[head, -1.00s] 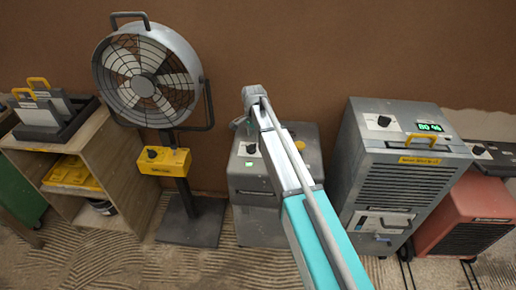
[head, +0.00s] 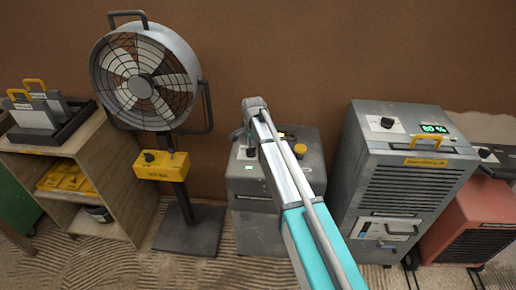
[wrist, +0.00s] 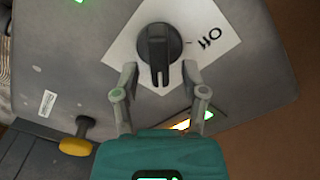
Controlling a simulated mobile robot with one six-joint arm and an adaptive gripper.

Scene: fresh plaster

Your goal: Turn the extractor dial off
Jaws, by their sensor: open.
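The extractor dial (wrist: 158,45) is a black knob with a raised bar, on a white plate marked "Off" (wrist: 207,38) in the wrist view. The bar points down in that picture, while the Off mark lies to the right. My gripper (wrist: 159,78) is open, its two fingers on either side of the bar's lower end with gaps showing; contact cannot be told. In the head view the dial (head: 251,152) is small, on top of the grey unit (head: 252,215), and my arm covers part of that unit.
A yellow knob (head: 300,150) and a lit green display (head: 248,168) share the unit's top. A fan (head: 145,80) with its yellow control box stands left. A taller grey machine (head: 400,180) stands right, beside a red one (head: 475,220). A wooden shelf (head: 120,180) is far left.

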